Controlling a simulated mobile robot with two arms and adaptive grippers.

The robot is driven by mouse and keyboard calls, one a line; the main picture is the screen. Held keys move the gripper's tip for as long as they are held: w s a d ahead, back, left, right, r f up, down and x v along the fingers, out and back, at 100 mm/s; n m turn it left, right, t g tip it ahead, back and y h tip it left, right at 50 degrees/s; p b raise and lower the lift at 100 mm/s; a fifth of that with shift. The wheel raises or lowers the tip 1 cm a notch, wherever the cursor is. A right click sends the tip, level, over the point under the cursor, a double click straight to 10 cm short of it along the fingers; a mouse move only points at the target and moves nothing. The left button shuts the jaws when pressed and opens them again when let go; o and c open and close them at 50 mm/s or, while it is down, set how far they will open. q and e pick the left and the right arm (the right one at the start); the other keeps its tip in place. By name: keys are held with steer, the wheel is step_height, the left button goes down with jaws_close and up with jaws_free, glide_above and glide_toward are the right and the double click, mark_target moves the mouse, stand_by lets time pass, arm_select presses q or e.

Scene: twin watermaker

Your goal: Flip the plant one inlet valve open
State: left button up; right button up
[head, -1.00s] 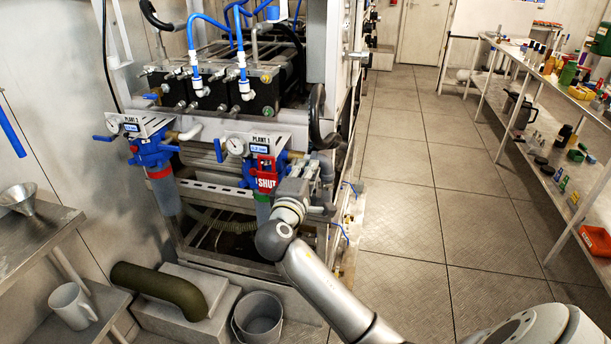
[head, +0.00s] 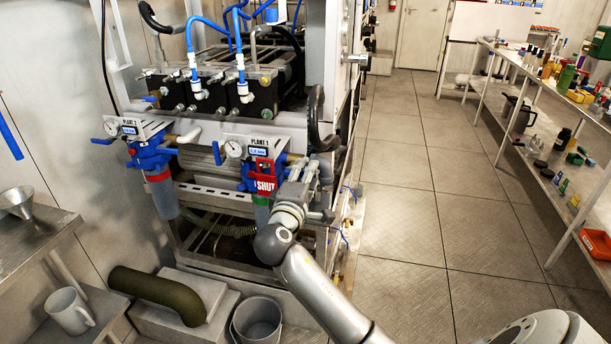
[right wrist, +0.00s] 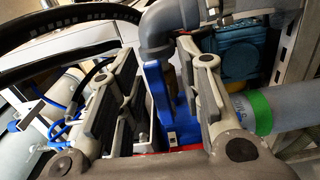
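The plant one unit, labelled PLANT 1 (head: 262,142), has a round gauge (head: 233,150), a blue body and a blue lever (head: 217,153) at its left. A red tag reading SHUT (head: 264,180) hangs on its front. My right gripper (head: 308,176) is just right of the tag, at the unit's right side. In the right wrist view its two fingers (right wrist: 165,95) stand apart. A blue part (right wrist: 157,95) shows between them; I cannot tell whether they touch it or whether it is the valve handle. My left gripper is out of view.
The plant two unit (head: 150,160) stands to the left, with its own blue lever. A black hose (head: 318,120) and grey pipes are close to my right gripper. A bucket (head: 257,322) and a green pipe (head: 158,293) are below. The aisle floor (head: 415,200) is clear.

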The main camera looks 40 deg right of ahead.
steer(key=v, duration=1.2)
stand_by(0.4)
steer(key=w+a+f+n+y, duration=0.2)
steer(key=f+y, duration=0.1)
steer(key=f, duration=0.8)
steer(key=w+a+f+n+y, duration=0.2)
steer(key=f+y, duration=0.1)
steer(key=f, duration=0.8)
steer(key=s+a+f+g+y+p, duration=0.1)
steer(key=s+f+g+y, duration=0.15)
steer(key=f, duration=0.65)
steer(key=s+a+f+g+y, duration=0.15)
steer(key=s+f, duration=0.25)
steer(key=f, duration=0.5)
steer(key=s+a+f+m+g+y, duration=0.1)
steer(key=s+f+m+g+y, duration=0.25)
steer(key=s+f, duration=1.45)
steer(key=s+f+m+g, duration=0.1)
steer(key=s+f+m, duration=0.2)
steer(key=s, duration=0.8)
steer(key=s+d+f+m+g+p, duration=0.1)
steer(key=s+f+m+g, duration=0.1)
steer(key=s, duration=1)
step_height(320, 180, down, 2)
steer(key=shift+f+m, duration=0.25)
steer(key=shift+m, duration=0.3)
